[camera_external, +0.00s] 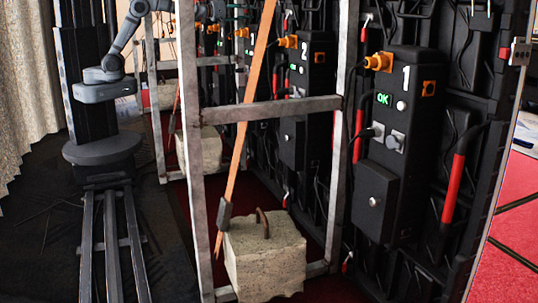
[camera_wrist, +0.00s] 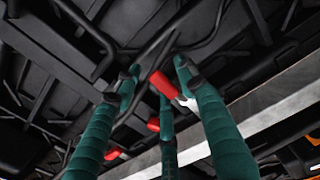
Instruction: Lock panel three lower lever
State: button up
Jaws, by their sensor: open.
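In the wrist view a red-handled lever (camera_wrist: 162,84) with a pale end stands out from the black panel frame (camera_wrist: 65,60). A second red piece (camera_wrist: 153,125) is partly behind the middle finger, and another red piece (camera_wrist: 113,154) is by the left finger. Panel three's number is not readable.
In the wrist view a grey metal bar (camera_wrist: 270,105) crosses behind the fingers. In the external view, metal frames (camera_external: 192,130) with stone blocks (camera_external: 262,258) stand before the panels. Panel one (camera_external: 400,150) and panel two (camera_external: 310,90) are nearer.

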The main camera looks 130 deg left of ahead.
jog(key=c, duration=0.3)
grip_shut()
dwell(0.3)
